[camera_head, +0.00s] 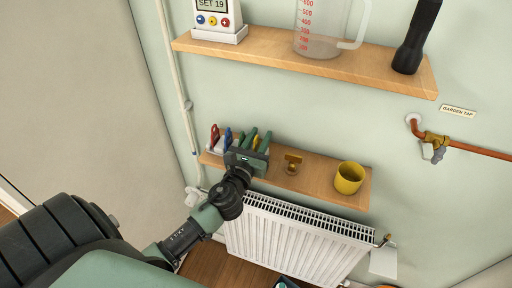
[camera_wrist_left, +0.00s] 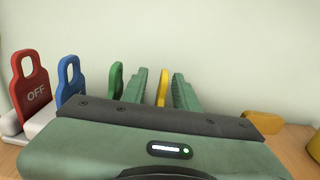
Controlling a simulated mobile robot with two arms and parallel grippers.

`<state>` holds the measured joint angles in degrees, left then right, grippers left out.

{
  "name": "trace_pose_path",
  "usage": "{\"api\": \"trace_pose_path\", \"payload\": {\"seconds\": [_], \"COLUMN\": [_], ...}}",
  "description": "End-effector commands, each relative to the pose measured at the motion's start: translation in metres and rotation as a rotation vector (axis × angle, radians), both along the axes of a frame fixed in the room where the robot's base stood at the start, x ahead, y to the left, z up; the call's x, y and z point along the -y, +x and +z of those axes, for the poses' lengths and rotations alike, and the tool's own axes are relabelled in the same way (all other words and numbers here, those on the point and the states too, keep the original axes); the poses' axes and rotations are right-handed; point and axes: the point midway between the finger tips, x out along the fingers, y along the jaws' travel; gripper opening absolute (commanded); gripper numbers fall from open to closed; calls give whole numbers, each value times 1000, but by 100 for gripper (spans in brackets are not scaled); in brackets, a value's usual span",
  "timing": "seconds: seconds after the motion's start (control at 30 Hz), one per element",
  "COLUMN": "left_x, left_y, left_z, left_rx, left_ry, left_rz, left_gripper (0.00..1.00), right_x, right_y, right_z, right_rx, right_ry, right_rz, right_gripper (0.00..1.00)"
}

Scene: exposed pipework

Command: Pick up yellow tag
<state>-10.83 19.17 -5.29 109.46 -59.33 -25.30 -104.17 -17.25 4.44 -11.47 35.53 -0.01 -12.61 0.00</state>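The yellow tag (camera_wrist_left: 163,87) stands upright on the lower shelf, at the right end of a row of tags; in the head view a bit of it (camera_head: 256,142) shows between my fingers. My left gripper (camera_head: 257,139) reaches over the lower shelf. In the left wrist view its two green fingers (camera_wrist_left: 160,88) stand apart, one on each side of the yellow tag, with a small gap visible on each side. The lower part of the tag is hidden behind my gripper body. My right gripper is not in view.
Left of the fingers stand a green tag (camera_wrist_left: 116,78), a blue tag (camera_wrist_left: 70,78) and a red tag (camera_wrist_left: 30,85) marked OFF. Right along the shelf (camera_head: 325,178) are a small brass-coloured object (camera_head: 292,163) and a yellow cup (camera_head: 349,178). A radiator (camera_head: 290,238) is below.

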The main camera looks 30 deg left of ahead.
Motion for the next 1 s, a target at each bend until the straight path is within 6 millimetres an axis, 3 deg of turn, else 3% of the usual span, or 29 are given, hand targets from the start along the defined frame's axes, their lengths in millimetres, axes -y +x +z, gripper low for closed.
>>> {"api": "trace_pose_path", "payload": {"seconds": [0.03,0.1,0.47,0.63,0.87,1.0], "left_x": [0,0,0,0,0,0], "left_y": [0,0,0,0,0,0], "left_z": [0,0,1,11,54,95], "left_rx": [0,0,0,2,6,6], "left_ry": [0,0,1,3,4,6], "left_rz": [0,0,0,-1,-3,-5], "left_gripper": [14,0,0,0,0,0], "right_x": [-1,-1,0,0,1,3], "right_y": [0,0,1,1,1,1], "right_z": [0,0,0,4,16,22], "right_rx": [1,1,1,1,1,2], "right_ry": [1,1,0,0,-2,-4], "right_rz": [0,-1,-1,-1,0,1], "right_gripper": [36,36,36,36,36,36]}}
